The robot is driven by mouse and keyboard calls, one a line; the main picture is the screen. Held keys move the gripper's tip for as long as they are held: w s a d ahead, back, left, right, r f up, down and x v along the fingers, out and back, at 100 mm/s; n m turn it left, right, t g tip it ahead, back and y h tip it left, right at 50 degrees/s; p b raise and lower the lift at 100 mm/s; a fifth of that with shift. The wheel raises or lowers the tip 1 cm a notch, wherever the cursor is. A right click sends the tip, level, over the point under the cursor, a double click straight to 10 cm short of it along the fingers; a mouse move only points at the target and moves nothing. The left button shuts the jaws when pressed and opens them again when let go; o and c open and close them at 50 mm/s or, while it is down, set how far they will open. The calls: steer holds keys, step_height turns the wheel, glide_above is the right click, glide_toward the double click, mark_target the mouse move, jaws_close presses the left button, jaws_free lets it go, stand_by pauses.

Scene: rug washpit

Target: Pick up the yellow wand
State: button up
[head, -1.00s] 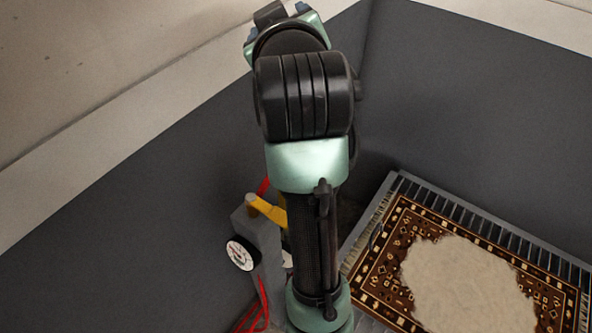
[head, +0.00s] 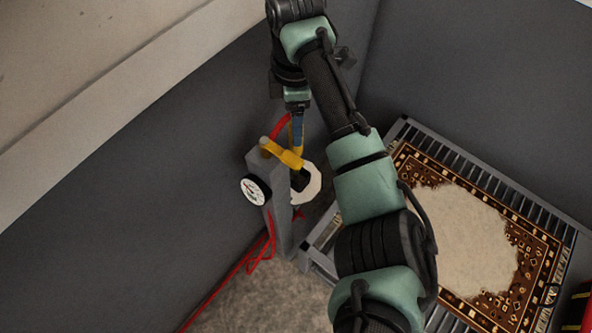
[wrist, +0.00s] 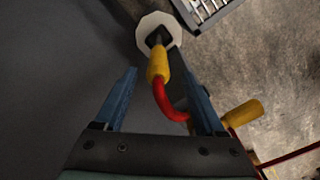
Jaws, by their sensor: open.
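The yellow wand (wrist: 158,63) has a yellow grip, a dark nozzle and a pale many-sided disc at its far end. A red hose (wrist: 171,106) curves from its near end. In the wrist view the grip shows between the two blue fingers of my gripper (wrist: 162,84), which are apart with space on both sides. In the head view my gripper (head: 297,130) points down over the wand (head: 297,138), beside the grey post. The yellow lever partly covers the wand there. I cannot tell how far the fingers reach around the grip.
A grey post (head: 279,215) with a yellow lever (head: 283,153) and a white-faced gauge (head: 256,190) stands close by. The lever is near the right finger in the wrist view (wrist: 241,118). A patterned rug (head: 470,225) lies on a slatted rack at right. Dark walls rise behind.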

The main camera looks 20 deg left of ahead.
step_height(320, 180, down, 7)
steer(key=shift+w+f+b, duration=0.15)
steer(key=shift+b, duration=0.5)
jaws_close()
